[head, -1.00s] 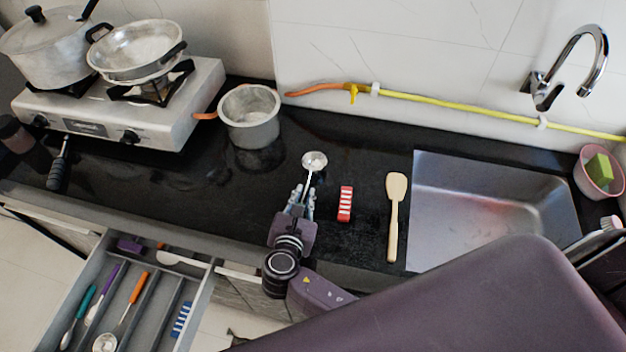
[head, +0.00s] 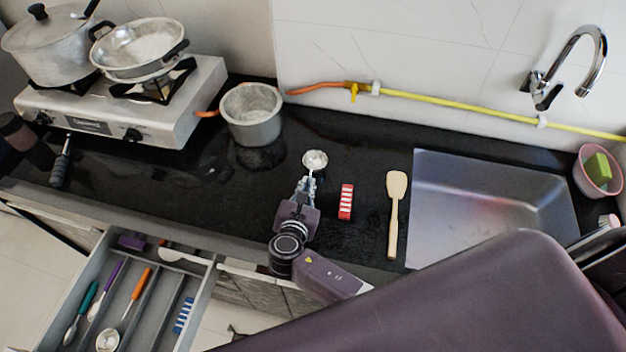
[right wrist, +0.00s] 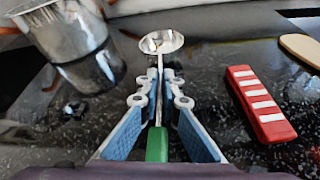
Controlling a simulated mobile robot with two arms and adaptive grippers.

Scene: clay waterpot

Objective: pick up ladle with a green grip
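A metal ladle (head: 315,160) lies on the black counter with its bowl toward the wall. In the right wrist view its bowl (right wrist: 161,42) is at the top, its thin shaft runs back between my fingers, and its green grip (right wrist: 157,145) shows low between the blue pads. In the head view my gripper hides the grip. My right gripper (head: 307,183) is low over the counter, its fingers drawn close on both sides of the shaft; in the right wrist view the fingertips (right wrist: 160,76) appear shut on it. My left gripper is not in view.
A red-and-white striped block (head: 346,202) lies just right of the ladle. A wooden spatula (head: 393,230) and the sink (head: 480,200) are further right. A metal pot (head: 252,125) and the stove (head: 190,110) stand left. An open drawer (head: 205,290) holds utensils.

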